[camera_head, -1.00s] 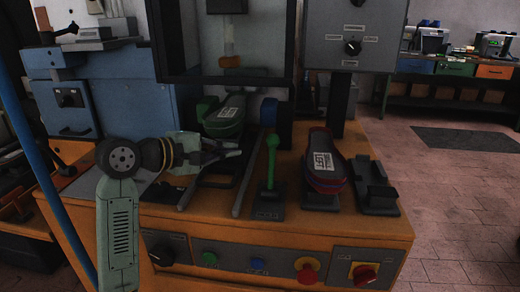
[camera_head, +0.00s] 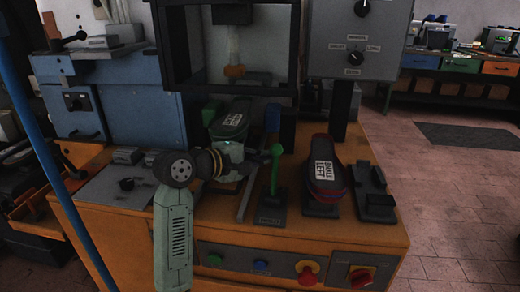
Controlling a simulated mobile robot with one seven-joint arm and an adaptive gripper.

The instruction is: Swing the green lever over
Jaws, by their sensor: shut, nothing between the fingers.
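The green lever (camera_head: 276,168) stands upright on its dark base plate (camera_head: 271,210) on the orange bench. Its round green knob is at the top. My gripper (camera_head: 258,156) is just left of the lever, near the height of the knob. Its fingers are shut with nothing between them. Their tips are small and dark here, and I cannot tell whether they touch the lever.
A shoe sole marked left (camera_head: 325,178) sits right of the lever, beside a black holder (camera_head: 374,193). Another sole (camera_head: 231,121) lies behind my gripper. The press frame (camera_head: 173,45) rises behind. Knobs and buttons (camera_head: 307,271) line the bench front.

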